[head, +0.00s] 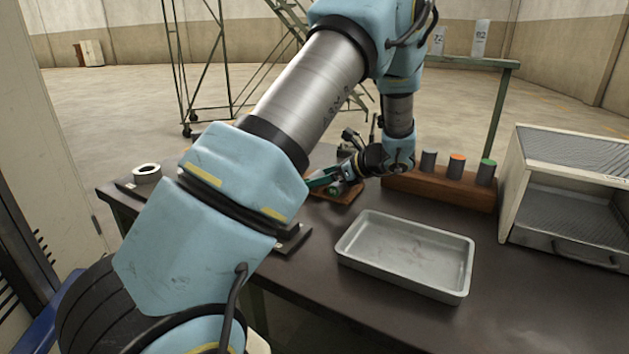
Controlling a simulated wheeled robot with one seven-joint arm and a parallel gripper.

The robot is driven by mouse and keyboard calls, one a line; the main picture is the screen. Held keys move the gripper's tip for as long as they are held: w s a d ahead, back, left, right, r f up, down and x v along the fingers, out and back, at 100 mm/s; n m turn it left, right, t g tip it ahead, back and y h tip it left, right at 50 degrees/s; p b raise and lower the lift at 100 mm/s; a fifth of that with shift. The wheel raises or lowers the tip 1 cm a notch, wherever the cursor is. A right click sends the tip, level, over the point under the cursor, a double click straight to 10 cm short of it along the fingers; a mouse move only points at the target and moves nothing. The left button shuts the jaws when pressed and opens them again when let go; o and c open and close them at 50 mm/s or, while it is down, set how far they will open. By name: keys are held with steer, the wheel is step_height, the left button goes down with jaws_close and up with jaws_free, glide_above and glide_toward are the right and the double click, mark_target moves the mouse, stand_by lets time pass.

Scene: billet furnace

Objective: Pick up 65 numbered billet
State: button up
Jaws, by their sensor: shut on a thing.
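A brown wooden block (437,187) stands on the dark table and holds a row of upright grey billets. A plain grey-topped billet (428,163), an orange-topped billet (456,167) and a green-topped billet (485,173) show; numbers on them cannot be read. My gripper (328,181) is left of the block, low over a small wooden piece (347,196). It is shut on a small grey cylinder with a green end (335,189), seemingly a billet; its number cannot be read. My arm hides part of the table around it.
An empty metal tray (408,281) lies in front of the block. An open box-shaped furnace (572,190) with a front handle stands at the right. A white ring-like roll (147,173) is at the table's left.

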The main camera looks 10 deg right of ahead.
steer(key=shift+r, duration=0.1)
jaws_close()
